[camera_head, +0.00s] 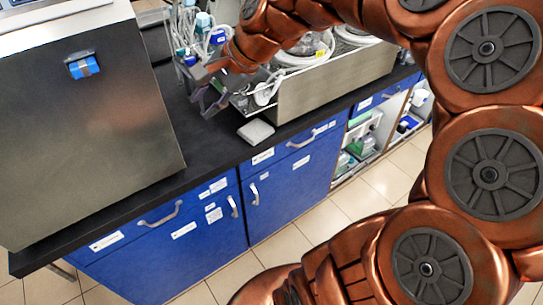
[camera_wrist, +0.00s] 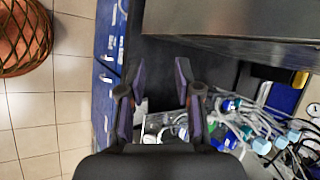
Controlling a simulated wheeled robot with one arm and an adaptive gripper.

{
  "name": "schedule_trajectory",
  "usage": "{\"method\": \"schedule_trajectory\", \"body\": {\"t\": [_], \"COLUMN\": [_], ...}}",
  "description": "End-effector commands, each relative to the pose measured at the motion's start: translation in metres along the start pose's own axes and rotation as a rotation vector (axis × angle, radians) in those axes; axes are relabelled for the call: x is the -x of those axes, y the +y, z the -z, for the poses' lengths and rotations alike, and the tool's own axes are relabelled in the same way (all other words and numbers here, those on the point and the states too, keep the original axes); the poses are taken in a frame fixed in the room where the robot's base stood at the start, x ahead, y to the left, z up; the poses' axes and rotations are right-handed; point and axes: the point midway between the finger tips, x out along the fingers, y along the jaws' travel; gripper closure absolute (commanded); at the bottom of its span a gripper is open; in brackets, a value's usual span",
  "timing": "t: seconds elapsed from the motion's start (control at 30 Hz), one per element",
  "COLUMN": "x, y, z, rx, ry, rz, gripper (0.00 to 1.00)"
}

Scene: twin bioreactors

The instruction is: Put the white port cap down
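My gripper (camera_head: 205,100) is over the black bench top, in front of the left end of the metal tray. In the wrist view its two fingers (camera_wrist: 160,75) stand apart, with dark bench top seen between them and nothing clearly held. I cannot pick out a white port cap for certain in either view. A flat whitish block (camera_head: 256,131) lies on the bench near its front edge, right of and below my gripper in the head view. A small pale patch shows beside the left finger in the wrist view; I cannot tell what it is.
A large steel-sided unit (camera_head: 85,115) with a blue clip fills the bench's left. A metal tray (camera_head: 335,85) with white tubing stands on the right. Bottles and tubes (camera_wrist: 255,130) crowd behind. Blue cabinets (camera_head: 165,245) are below; a woven basket (camera_wrist: 22,38) is on the floor.

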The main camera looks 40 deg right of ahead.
Motion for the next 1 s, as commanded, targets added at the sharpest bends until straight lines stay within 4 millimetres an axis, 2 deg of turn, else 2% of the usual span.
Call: {"method": "schedule_trajectory", "body": {"t": [0.03, 0.07, 0.1, 0.17, 0.2, 0.3, 0.43, 0.5, 0.6, 1.0], "x": [-0.015, -0.021, -0.028, -0.033, -0.034, -0.030, -0.018, -0.014, -0.011, -0.011], "y": [0.030, 0.048, 0.074, 0.113, 0.139, 0.195, 0.245, 0.262, 0.271, 0.272], "z": [-0.026, -0.037, -0.051, -0.065, -0.072, -0.080, -0.080, -0.079, -0.081, -0.081], "rx": [0.154, 0.245, 0.361, 0.529, 0.633, 0.849, 1.031, 1.087, 1.127, 1.133], "ry": [-0.008, -0.014, -0.029, -0.054, -0.075, -0.135, -0.210, -0.239, -0.258, -0.263], "rz": [-0.102, -0.159, -0.240, -0.353, -0.424, -0.582, -0.723, -0.768, -0.798, -0.801], "gripper": [0.67, 0.67, 0.67, 0.67, 0.67, 0.67, 0.67, 0.67, 0.67, 0.67]}}
